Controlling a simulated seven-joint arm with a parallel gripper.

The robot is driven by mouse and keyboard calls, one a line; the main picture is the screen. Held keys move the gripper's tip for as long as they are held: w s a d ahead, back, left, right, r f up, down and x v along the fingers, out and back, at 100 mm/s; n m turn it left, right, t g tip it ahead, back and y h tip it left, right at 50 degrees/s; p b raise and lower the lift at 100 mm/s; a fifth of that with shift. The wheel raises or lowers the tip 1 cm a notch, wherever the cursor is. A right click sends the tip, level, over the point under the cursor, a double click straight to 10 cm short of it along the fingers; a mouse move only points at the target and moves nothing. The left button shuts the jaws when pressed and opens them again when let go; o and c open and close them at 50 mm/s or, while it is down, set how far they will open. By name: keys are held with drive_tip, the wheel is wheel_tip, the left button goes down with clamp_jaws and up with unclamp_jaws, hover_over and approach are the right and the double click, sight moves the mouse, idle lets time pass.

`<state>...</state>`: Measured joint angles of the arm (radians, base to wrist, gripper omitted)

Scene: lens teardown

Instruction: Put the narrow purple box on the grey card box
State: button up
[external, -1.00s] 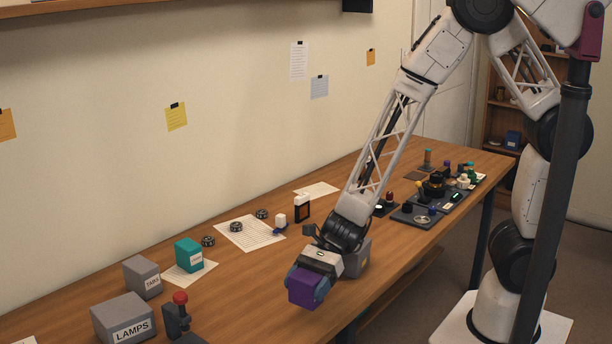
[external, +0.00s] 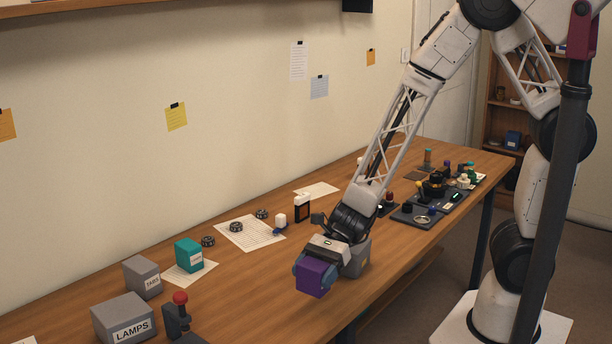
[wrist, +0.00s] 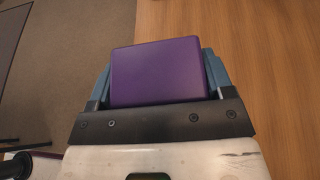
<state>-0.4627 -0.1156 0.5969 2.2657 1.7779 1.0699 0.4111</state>
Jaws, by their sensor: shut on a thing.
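The purple box (external: 314,279) is held between the fingers of my gripper (external: 322,270), near the table's front edge. In the wrist view the purple box (wrist: 158,72) fills the space between the blue fingers of my gripper (wrist: 158,80). A grey box (external: 357,258) is just behind and to the right of my gripper and partly hidden by it. I cannot tell whether they touch. Two more grey boxes are at the left, one labelled LAMPS (external: 122,314) and a smaller one labelled TABS (external: 141,275).
A teal box (external: 189,255) stands on paper near the TABS box. A red-topped device (external: 180,315) stands beside the LAMPS box. Dark trays with small parts (external: 415,215) lie farther right. The wooden table between the teal box and my gripper is clear.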

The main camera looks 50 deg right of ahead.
drive_tip(key=s+d+r, duration=0.2)
drive_tip(key=d, duration=0.6)
drive_tip(key=s+d+r, duration=0.2)
drive_tip(key=s+d, duration=0.1)
drive_tip(key=d, duration=0.6)
drive_tip(key=s+d+r+m+t, duration=0.1)
drive_tip(key=s+d+r, duration=0.2)
drive_tip(key=d, duration=0.6)
drive_tip(key=shift+s, duration=0.25)
drive_tip(key=shift+w, duration=0.1)
drive_tip(key=w+a, duration=0.1)
drive_tip(key=w, duration=0.4)
drive_tip(key=w+a+f, duration=0.1)
drive_tip(key=w+a, duration=0.1)
drive_tip(key=w, duration=0.3)
drive_tip(key=w+a, duration=0.1)
drive_tip(key=w, duration=0.4)
drive_tip(key=shift+a+f, duration=0.25)
drive_tip(key=shift+a, duration=0.15)
drive_tip(key=shift+f, duration=0.1)
drive_tip(key=shift+f, duration=1.65)
drive_tip(key=shift+f, duration=0.1)
